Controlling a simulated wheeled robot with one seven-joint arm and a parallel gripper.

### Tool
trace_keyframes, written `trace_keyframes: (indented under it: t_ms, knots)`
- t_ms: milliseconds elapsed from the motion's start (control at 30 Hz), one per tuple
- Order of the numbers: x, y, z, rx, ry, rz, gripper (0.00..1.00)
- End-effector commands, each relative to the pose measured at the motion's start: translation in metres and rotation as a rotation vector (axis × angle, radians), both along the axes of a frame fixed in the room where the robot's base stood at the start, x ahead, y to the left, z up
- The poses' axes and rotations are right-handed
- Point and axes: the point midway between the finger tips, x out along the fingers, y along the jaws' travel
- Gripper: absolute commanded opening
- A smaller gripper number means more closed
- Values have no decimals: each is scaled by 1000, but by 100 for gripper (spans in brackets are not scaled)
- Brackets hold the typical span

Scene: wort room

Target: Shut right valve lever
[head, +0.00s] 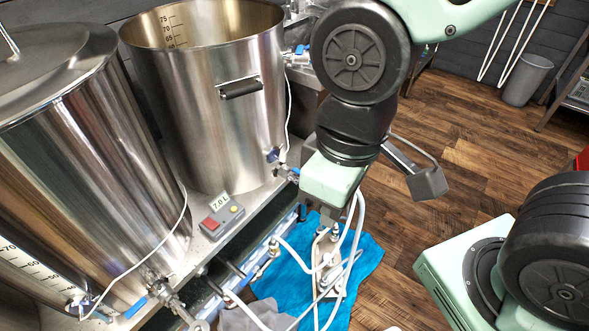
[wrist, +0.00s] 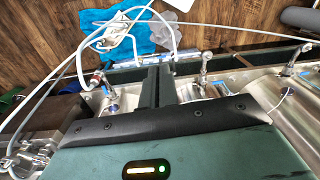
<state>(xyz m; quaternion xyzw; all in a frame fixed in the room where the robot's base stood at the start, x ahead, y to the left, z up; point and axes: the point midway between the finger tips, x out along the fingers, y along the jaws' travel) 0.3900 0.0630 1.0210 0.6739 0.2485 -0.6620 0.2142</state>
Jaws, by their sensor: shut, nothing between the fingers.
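The right kettle (head: 215,105) is a tall steel pot. A valve with a blue lever (head: 272,155) sits low on its right side, just left of my green wrist block, partly crowded by it. Another valve with a blue lever (head: 136,307) is low on the left kettle (head: 75,150). My gripper (wrist: 158,70) shows in the wrist view as two dark fingers together, shut and empty. Chrome valve fittings stand apart on both sides of it, one to the left (wrist: 96,80) and one to the right (wrist: 205,62).
A control box (head: 221,215) marked 7.0 L sits on the bench between the kettles. White hoses (head: 318,268) loop over a pump on a blue cloth (head: 362,258) on the floor. A cable hangs down the right kettle.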

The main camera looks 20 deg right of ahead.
Motion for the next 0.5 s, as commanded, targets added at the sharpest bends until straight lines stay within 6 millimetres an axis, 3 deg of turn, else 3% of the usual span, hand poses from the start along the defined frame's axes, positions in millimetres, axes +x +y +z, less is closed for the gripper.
trace_keyframes:
  t_ms: [33, 100, 167, 233, 367, 500]
  knots:
    - [1, 0, 0, 0, 0, 0, 17]
    - [7, 3, -2, 0, 3, 0, 36]
    - [20, 7, -6, 1, 6, -1, 38]
    - [45, 13, -12, 1, 11, -1, 38]
    - [118, 20, -32, 3, 17, -6, 38]
    - [206, 6, -64, -2, 18, -22, 38]
